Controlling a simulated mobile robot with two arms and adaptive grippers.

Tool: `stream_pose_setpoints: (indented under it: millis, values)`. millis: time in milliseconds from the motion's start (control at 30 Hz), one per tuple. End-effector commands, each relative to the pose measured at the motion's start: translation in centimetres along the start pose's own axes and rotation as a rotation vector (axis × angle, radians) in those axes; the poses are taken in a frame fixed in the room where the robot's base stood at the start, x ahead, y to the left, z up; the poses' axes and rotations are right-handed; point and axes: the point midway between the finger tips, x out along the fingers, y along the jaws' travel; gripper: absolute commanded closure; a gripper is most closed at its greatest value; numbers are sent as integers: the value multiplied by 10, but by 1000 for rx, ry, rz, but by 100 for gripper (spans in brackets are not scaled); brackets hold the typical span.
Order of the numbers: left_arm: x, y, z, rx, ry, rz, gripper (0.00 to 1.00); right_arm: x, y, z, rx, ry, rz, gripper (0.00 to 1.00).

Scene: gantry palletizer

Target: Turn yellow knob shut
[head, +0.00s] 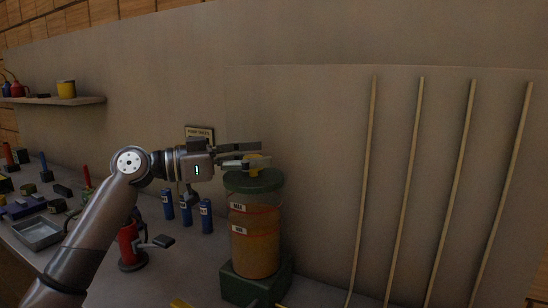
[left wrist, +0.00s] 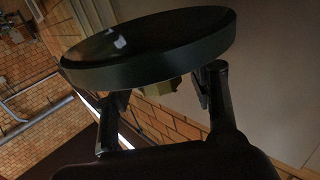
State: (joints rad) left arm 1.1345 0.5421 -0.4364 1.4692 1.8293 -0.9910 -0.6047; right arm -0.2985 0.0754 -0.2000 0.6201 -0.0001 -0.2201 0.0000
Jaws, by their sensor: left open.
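The yellow knob (head: 262,168) sits on top of the dark green lid (head: 254,182) of a cylindrical container (head: 254,235) with orange-brown contents. My left gripper (head: 255,155) reaches in from the left at knob height. Its fingers are open and lie about the knob, partly hiding it in the head view. In the left wrist view the knob (left wrist: 164,88) shows between the two fingertips (left wrist: 165,84), apart from both as far as I can tell. The lid (left wrist: 150,45) fills the top there. My right gripper is not in view.
The container stands on a green base (head: 240,285) near the wall. Several blue cylinders (head: 186,212) and a red device with a black handle (head: 130,245) stand to its left. A grey tray (head: 38,232) lies farther left. Several thin rods (head: 412,170) lean on the wall at right.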

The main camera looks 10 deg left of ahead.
Motion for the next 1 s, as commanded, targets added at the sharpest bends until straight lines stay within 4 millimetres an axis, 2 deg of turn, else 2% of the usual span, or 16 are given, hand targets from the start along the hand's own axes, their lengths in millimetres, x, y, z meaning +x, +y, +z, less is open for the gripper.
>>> stream_pose_setpoints:
  millis: [333,1000]
  values:
    - [-1,-1,0,-1,0,0,48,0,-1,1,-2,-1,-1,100]
    - [-1,-1,0,-1,0,0,92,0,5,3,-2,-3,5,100]
